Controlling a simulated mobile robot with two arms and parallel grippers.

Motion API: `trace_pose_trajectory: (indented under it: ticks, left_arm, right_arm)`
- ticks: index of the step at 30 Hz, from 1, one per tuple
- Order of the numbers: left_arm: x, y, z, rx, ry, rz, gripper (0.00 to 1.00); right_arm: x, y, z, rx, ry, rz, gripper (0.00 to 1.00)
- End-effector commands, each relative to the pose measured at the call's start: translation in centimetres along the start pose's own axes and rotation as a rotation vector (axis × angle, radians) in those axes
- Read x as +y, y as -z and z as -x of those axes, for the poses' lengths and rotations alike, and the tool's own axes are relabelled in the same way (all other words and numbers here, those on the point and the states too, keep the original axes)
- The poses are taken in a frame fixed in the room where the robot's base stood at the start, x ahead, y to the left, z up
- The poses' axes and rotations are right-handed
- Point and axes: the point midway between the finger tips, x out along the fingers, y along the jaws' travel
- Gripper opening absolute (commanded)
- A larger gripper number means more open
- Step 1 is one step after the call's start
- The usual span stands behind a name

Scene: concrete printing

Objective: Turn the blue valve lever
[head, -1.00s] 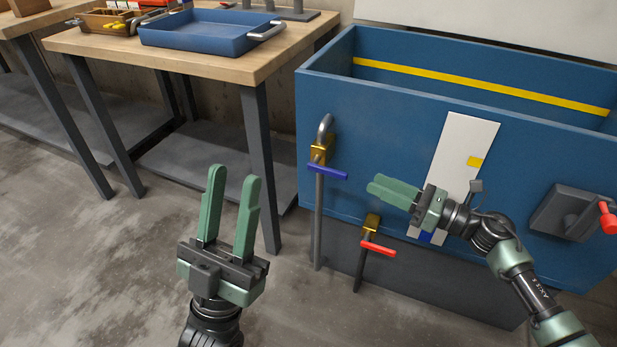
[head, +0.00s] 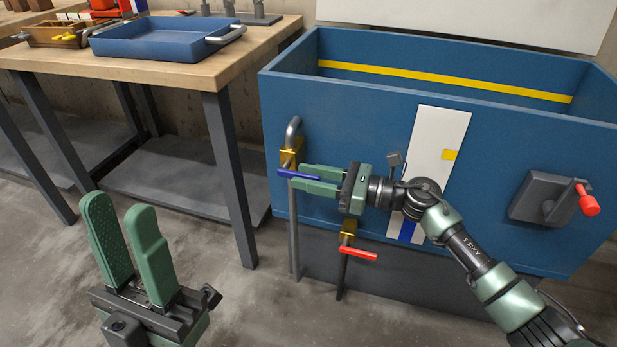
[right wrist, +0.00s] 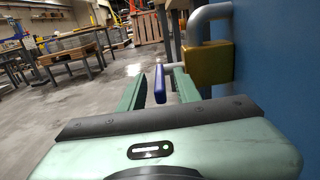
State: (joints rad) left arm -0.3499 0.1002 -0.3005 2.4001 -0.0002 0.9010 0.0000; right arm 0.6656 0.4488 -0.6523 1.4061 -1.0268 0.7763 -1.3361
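The blue valve lever (head: 298,174) sticks out from a brass valve (head: 290,155) on the grey pipe at the left end of the blue tank. My right gripper (head: 308,179) is at the lever, its fingers open with one above and one below it in the head view. In the right wrist view the lever (right wrist: 159,84) lies between the two fingers (right wrist: 157,88), with gaps showing on both sides. My left gripper (head: 118,222) is held low at the left, its fingers apart and empty.
The blue tank (head: 360,110) stands close behind my right gripper. A red lever (head: 358,253) on a lower brass valve is below it. A red-handled crank (head: 588,204) is on the tank's right. A wooden table (head: 190,75) stands at the left.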

Motion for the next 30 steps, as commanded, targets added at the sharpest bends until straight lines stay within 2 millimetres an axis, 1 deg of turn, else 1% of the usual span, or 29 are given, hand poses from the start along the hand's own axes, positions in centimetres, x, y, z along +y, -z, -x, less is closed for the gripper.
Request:
trace_pose_trajectory:
  ticks: [3,4,5,6,7,30]
  left_arm:
    - [0.00,-0.02,0.00,-0.001,0.000,0.000,0.34]
    - [0.01,-0.02,0.01,-0.001,0.000,0.000,0.34]
    - [0.01,-0.03,0.01,-0.001,0.000,0.000,0.34]
    - [0.01,-0.03,0.01,-0.001,0.000,0.000,0.34]
    - [0.01,-0.03,0.01,-0.001,0.000,0.000,0.34]
    - [0.00,-0.06,0.03,-0.003,0.000,0.000,0.34]
  right_arm:
    - [-0.01,0.00,0.02,0.000,0.000,-0.001,0.33]
    - [-0.01,0.00,0.02,0.000,0.000,-0.001,0.27]
    - [-0.01,0.01,0.02,0.000,0.000,-0.001,0.19]
    - [-0.01,0.01,0.03,0.000,0.000,-0.001,0.08]
    - [-0.01,0.01,0.03,0.000,0.000,-0.001,0.00]
    - [-0.03,0.04,0.08,0.000,0.001,-0.001,0.00]
